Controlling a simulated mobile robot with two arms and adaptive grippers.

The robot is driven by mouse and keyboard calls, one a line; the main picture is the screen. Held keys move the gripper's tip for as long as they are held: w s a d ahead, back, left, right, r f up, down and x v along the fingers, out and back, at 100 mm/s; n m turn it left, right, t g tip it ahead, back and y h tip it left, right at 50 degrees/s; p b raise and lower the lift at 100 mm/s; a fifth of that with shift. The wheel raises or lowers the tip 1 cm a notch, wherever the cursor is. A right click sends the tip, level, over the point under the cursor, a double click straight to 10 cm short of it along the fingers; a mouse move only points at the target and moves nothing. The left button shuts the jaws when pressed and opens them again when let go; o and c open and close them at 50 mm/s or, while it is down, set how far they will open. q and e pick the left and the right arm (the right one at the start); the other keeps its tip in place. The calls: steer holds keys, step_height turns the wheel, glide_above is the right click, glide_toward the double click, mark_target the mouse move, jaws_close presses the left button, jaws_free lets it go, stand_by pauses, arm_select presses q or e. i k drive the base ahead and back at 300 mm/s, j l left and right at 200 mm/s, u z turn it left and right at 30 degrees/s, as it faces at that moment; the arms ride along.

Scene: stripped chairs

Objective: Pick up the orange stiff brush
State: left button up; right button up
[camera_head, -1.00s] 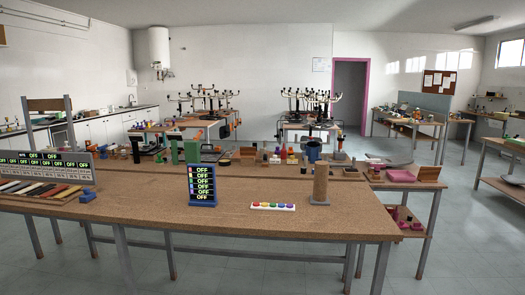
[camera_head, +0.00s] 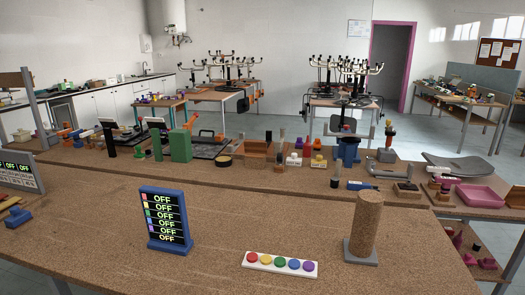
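I cannot make out the orange stiff brush with certainty in the head view. Small orange or reddish items (camera_head: 70,131) lie at the left end of the back bench, too small to tell what they are. Neither of my grippers is in view.
The near bench (camera_head: 215,212) bears a blue-framed OFF panel (camera_head: 165,218), a white strip of coloured buttons (camera_head: 280,264) and a cork cylinder (camera_head: 364,225). Behind it, the back bench (camera_head: 265,178) holds a green block (camera_head: 180,145), a pink tray (camera_head: 478,196) and several small items. Its middle front strip is clear.

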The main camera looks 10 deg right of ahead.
mark_target(317, 143)
steer(key=i+l, duration=0.25)
steer(key=i, duration=0.25)
steer(key=i+l+z, duration=0.15)
steer(key=i, duration=0.35)
